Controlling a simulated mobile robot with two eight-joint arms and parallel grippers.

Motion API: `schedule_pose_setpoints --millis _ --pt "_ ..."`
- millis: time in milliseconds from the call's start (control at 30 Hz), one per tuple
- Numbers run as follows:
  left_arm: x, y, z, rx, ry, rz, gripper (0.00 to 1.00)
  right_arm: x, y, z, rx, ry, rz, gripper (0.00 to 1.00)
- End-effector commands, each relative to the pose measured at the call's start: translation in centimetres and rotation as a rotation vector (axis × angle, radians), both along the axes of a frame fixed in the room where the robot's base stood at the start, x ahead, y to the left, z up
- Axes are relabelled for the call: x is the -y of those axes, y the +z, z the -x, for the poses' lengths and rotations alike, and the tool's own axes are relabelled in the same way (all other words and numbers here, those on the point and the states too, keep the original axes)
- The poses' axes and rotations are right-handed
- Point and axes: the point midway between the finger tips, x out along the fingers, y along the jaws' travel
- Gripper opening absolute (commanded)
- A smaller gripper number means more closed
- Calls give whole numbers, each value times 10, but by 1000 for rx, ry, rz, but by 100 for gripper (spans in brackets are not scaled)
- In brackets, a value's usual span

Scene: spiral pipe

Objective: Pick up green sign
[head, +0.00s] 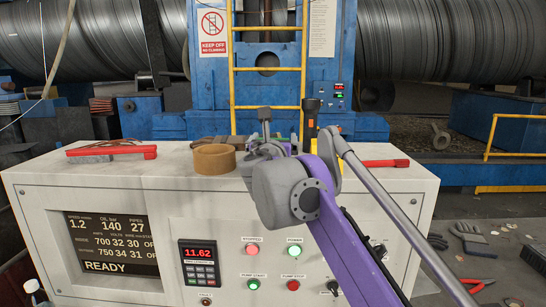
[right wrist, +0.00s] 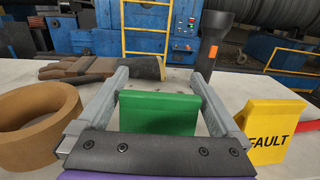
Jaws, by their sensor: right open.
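The green sign (right wrist: 158,114) stands upright on the white console top in the right wrist view. My right gripper (right wrist: 160,74) is open, with one finger on each side of the sign. Small gaps seem to show between the fingers and the sign, but contact at the lower edges is hidden by the gripper's dark palm bar. In the head view my right gripper (head: 278,128) is over the console's middle, and it and its arm hide most or all of the sign. My left gripper is not in view.
A brown tape roll (right wrist: 40,112) lies left of the gripper, and a yellow FAULT sign (right wrist: 273,130) stands right. A glove (right wrist: 95,68) and a dark flashlight (right wrist: 211,45) are behind. A red tool (head: 112,151) lies on the console's left (head: 90,178).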

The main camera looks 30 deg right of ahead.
Motion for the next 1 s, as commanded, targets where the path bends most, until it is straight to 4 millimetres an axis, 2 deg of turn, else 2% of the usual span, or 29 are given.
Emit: schedule_pose_setpoints --millis 100,133,467,767,867,1000 --pt "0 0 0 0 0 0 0 0 0 0 0 0 0 100" --pt "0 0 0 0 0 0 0 0 0 0 0 0 0 96" --pt "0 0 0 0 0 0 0 -1 0 0 1 0 -1 37" --pt "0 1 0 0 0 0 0 -1 4 0 1 0 -1 35" --pt "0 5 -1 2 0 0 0 0 18 0 1 0 -1 35" --pt "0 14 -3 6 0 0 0 0 48 0 1 0 -2 35"
